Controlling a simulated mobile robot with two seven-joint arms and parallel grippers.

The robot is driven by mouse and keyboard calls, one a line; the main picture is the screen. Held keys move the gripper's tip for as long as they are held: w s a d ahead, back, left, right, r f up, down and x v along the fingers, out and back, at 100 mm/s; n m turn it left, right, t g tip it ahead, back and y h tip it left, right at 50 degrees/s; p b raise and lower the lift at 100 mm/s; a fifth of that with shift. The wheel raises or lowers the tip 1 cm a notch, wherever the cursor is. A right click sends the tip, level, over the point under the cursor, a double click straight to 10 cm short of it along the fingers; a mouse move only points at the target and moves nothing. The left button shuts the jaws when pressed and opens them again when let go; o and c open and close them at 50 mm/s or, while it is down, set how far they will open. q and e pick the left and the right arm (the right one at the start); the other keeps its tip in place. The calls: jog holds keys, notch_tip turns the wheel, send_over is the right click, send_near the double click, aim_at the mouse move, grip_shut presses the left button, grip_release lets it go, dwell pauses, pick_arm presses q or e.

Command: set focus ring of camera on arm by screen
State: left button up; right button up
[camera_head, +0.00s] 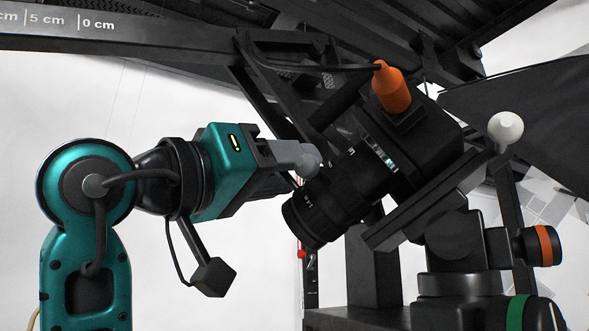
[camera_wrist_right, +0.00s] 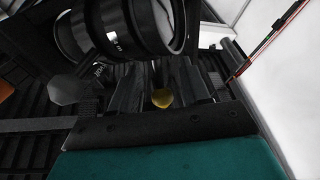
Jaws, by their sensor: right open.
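The camera (camera_head: 425,140) is a black body with an orange plug on top, mounted tilted with its dark lens (camera_head: 325,205) pointing down to the left. White markings show on the lens rings; which ring is the focus ring is not clear. One teal arm shows in the head view, entering from the left. I take its gripper (camera_head: 295,170) as my right, since the right wrist view shows the lens (camera_wrist_right: 125,28) close by its fingers (camera_wrist_right: 162,85). The fingers are open beside the lens, with a gap between them. Contact cannot be told. No second gripper shows.
A black mount with an orange-banded knob (camera_head: 545,246) holds the camera. A white ball-ended lever (camera_head: 506,128) sticks up at right. Dark frame bars (camera_head: 120,42) cross above and behind. A cable runs to the orange plug (camera_head: 391,90).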

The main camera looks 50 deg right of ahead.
jog(key=v, duration=1.1)
jog(key=shift+a+b, duration=0.25)
jog(key=shift+b, duration=0.05)
jog(key=shift+f, duration=0.15)
